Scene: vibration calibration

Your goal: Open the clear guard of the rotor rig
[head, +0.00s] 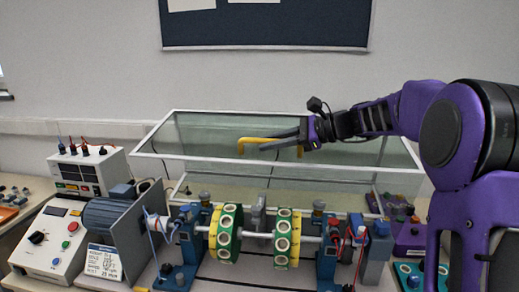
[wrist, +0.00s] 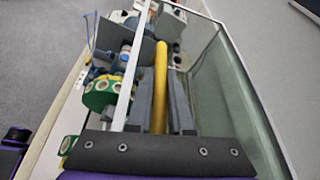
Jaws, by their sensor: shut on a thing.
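The clear guard (head: 200,138) of the rotor rig is a see-through box with a white frame. It stands raised and tilted back behind the rotor, which is uncovered in front. A yellow bar handle (head: 255,140) is on the guard's near side. My gripper (head: 268,146) reaches in from the right and is shut on this handle. In the wrist view the yellow handle (wrist: 160,85) runs between my two grey fingers, and the guard's clear pane (wrist: 215,75) is on the right. The rotor's green and yellow discs (head: 226,234) sit on a shaft below the guard.
A blue-grey motor (head: 112,222) and a control box (head: 50,238) stand left of the rotor. A white instrument with red-topped terminals (head: 86,172) is behind them. Purple and teal boxes (head: 408,235) stand at the right. A dark board (head: 265,25) hangs on the wall.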

